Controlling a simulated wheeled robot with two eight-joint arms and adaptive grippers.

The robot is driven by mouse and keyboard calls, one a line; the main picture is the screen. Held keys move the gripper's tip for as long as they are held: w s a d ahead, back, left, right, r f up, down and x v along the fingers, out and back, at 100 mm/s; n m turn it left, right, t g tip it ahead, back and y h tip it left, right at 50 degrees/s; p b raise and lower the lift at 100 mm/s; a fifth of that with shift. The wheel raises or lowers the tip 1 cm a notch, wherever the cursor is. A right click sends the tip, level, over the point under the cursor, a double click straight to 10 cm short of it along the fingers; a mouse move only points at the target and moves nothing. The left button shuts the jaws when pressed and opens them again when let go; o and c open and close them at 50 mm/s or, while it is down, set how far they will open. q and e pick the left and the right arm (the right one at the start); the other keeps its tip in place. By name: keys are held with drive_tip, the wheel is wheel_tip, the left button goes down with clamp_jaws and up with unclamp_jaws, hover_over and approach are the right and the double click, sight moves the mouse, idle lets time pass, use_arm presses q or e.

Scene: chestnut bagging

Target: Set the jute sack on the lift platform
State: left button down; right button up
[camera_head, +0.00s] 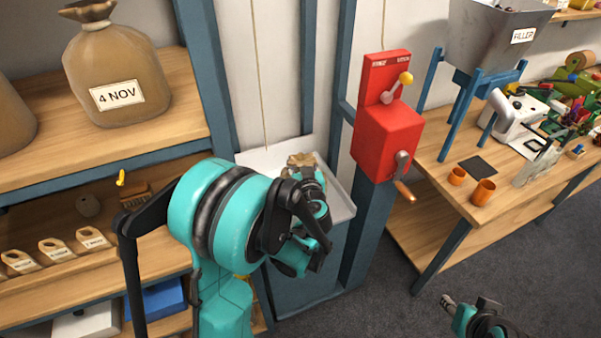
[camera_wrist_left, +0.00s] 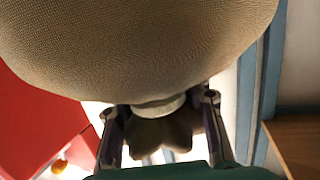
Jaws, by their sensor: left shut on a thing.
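The jute sack (camera_wrist_left: 140,45) fills the top of the left wrist view, its tied neck between the two fingers of my left gripper (camera_wrist_left: 160,112). In the head view only a small tan tuft of it (camera_head: 299,160) shows above my left gripper (camera_head: 303,198); the rest is hidden behind my arm. The lift platform (camera_head: 343,205) is a pale tray on a blue-grey base, behind and around the gripper in the picture. I cannot tell whether the sack touches it. My right gripper (camera_head: 460,308) is at the bottom right, too small to read.
A red box with a crank (camera_head: 388,130) is on the post right of the platform. Wooden shelves (camera_head: 150,135) at the left hold a sack labelled 4 NOV (camera_head: 115,65). A workbench (camera_head: 450,190) with a filler hopper (camera_head: 490,35) stands at the right.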

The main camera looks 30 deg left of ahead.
use_arm(q)
drive_tip(key=w+a+f+b, duration=0.3)
drive_tip(key=a+f+b, duration=0.1)
drive_tip(key=a+f, duration=0.4)
drive_tip(key=shift+w+a+f+b, duration=0.2)
drive_tip(key=shift+w+f+b, duration=0.15)
drive_tip(key=shift+f, duration=0.5)
drive_tip(key=c, duration=0.9)
unclamp_jaws()
